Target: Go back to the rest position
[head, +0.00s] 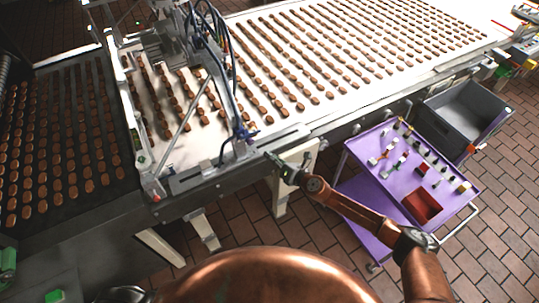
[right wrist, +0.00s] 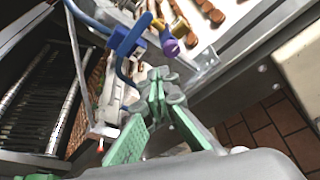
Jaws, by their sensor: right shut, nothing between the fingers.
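My right gripper (head: 271,156) is at the near edge of the conveyor machine, beside the guide rail, with its arm reaching in from the lower right. In the right wrist view its green fingers (right wrist: 158,82) are closed together with nothing between them. Close beyond the fingertips are a blue fitting with a hose (right wrist: 128,38) and a purple knob (right wrist: 170,47); I cannot tell whether the fingers touch them. My left gripper does not show.
A white conveyor (head: 330,50) carries rows of brown biscuits, and a dark belt (head: 75,120) with more lies at left. A purple cart (head: 360,160) with tools and a red tray stands right, near a grey bin (head: 465,115). Brick floor (head: 510,215) is open at lower right.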

